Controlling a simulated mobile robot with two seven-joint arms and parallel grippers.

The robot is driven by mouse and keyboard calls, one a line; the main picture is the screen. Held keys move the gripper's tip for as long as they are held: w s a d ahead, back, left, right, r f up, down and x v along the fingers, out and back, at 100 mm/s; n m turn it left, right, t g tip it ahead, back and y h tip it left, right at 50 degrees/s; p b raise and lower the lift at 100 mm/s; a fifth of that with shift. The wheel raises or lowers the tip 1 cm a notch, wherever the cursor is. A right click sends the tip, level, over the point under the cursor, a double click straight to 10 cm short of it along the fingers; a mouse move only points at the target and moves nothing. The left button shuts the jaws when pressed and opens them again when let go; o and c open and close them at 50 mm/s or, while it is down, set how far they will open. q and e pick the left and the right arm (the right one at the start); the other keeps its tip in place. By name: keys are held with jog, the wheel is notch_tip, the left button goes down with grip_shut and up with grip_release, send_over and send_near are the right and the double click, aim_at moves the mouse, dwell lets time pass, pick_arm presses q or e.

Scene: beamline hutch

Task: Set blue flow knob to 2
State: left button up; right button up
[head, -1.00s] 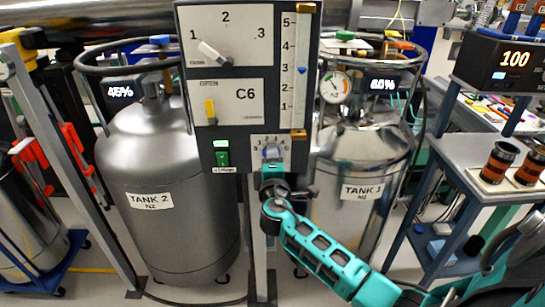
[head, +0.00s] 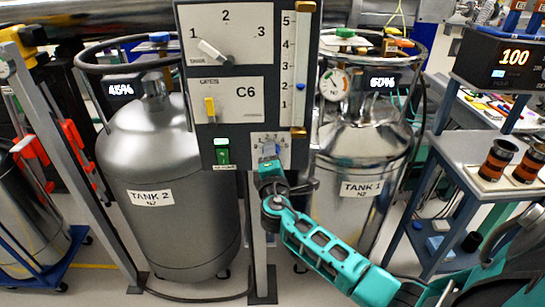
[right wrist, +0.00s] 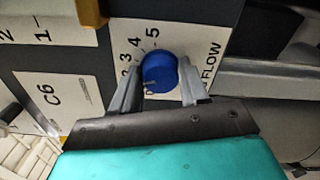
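The blue flow knob (head: 270,149) sits on a white dial at the bottom right of the grey panel. In the right wrist view the knob (right wrist: 159,72) lies between the two grey fingertips, which appear to press on its sides. Dial numbers up to 5 and the word FLOW show around it. Its light mark points toward the lower left; the exact setting is not readable. My right gripper (head: 268,165) reaches the dial from below and covers its lower part. My left gripper is not in view.
The panel (head: 232,100) also has a lever knob (head: 214,51), a yellow switch (head: 210,108) and a green switch (head: 222,150). Tank 2 (head: 170,235) and Tank 1 (head: 355,215) stand behind. A shelved cart (head: 450,165) is at the right.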

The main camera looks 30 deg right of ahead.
jog(key=o, duration=0.4)
jog(key=shift+s, duration=0.1)
jog(key=v, duration=1.2)
jog(key=shift+s+a+b, duration=0.15)
jog(key=shift+s+b, duration=0.25)
jog(key=shift+f, duration=0.1)
jog(key=s+a+f+m+g+y, duration=0.1)
jog(key=s+a+f+m+y, duration=0.2)
jog(key=s+f+m+y, duration=0.1)
jog(key=s+a+f+m+g+y, duration=0.2)
jog(key=s+a+f+m+y, duration=0.1)
jog(key=f, duration=0.4)
jog(key=s+a+f+m+g+y, duration=0.1)
jog(key=s+a+f+m+y, duration=0.3)
jog(key=s+a+f+m, duration=0.1)
jog(key=shift+s+f+y, duration=0.15)
jog(key=shift+s+f, duration=0.2)
jog(key=shift+s, duration=0.3)
jog(key=shift+s+f+y, duration=0.15)
jog(key=shift+s+f, duration=0.15)
jog(key=shift+s, duration=0.4)
